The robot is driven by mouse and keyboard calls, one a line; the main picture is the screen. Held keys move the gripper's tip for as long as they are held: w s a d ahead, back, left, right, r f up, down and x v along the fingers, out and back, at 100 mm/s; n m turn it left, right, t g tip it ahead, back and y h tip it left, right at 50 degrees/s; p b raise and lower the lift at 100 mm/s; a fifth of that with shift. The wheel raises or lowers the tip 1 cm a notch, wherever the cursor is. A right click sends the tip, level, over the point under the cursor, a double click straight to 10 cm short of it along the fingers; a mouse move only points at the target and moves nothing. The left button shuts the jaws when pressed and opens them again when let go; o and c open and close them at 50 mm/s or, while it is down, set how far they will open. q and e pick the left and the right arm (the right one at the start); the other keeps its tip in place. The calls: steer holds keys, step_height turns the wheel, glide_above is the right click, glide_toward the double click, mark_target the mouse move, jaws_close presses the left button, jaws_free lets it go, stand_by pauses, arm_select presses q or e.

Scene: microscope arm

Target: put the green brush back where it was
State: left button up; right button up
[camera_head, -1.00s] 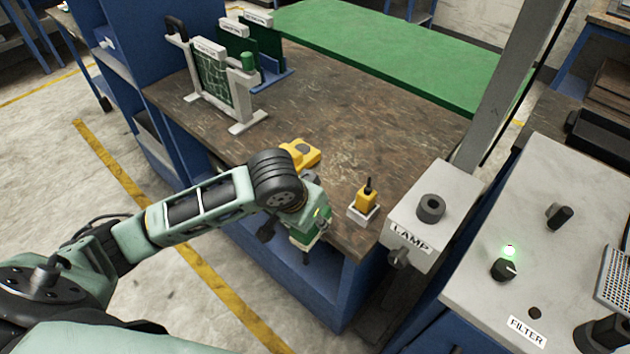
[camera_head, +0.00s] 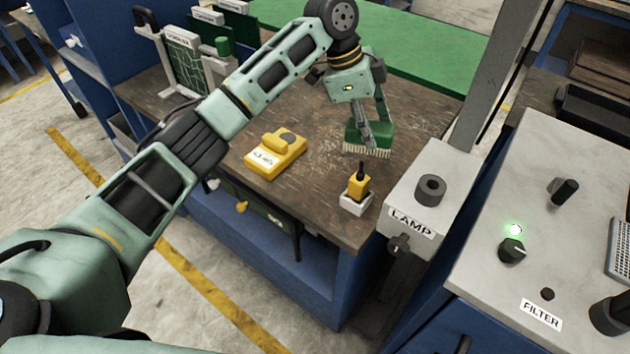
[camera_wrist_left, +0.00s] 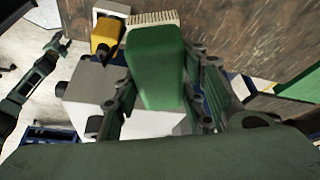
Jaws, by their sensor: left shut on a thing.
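The green brush (camera_head: 374,139) has a green body and pale bristles that point down. My left gripper (camera_head: 372,125) is shut on the brush and holds it over the right part of the wooden bench top (camera_head: 318,140). In the left wrist view the green brush (camera_wrist_left: 156,65) fills the middle between the fingers, bristles at the far end. I cannot tell whether the bristles touch the bench. My right gripper is not in view.
A yellow tool in a white holder (camera_head: 356,190) stands just in front of the brush. A yellow meter (camera_head: 275,154) lies to the left. The lamp box (camera_head: 430,198) is at the right. Framed boards (camera_head: 183,62) stand at the back left.

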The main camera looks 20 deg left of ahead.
arm_select(q)
steer(key=shift+a+f, duration=0.2)
steer(key=shift+a, duration=0.15)
steer(key=s+a+f+p, duration=0.1)
steer(key=a+f, duration=0.1)
steer(key=a, duration=0.1)
steer(key=s+a+f+p, duration=0.1)
steer(key=a+f, duration=0.1)
steer(key=a, duration=0.2)
steer(key=s+a+f+p, duration=0.1)
steer(key=a+f, duration=0.1)
steer(key=a, duration=0.1)
steer(key=shift+s+a+f, duration=0.2)
steer(key=shift+s+f, duration=0.05)
steer(key=shift+f, duration=0.1)
step_height(320, 180, down, 3)
steer(key=shift+f+p, duration=0.2)
steer(key=shift+p, duration=0.4)
steer(key=shift+f, duration=0.2)
steer(key=o, duration=1)
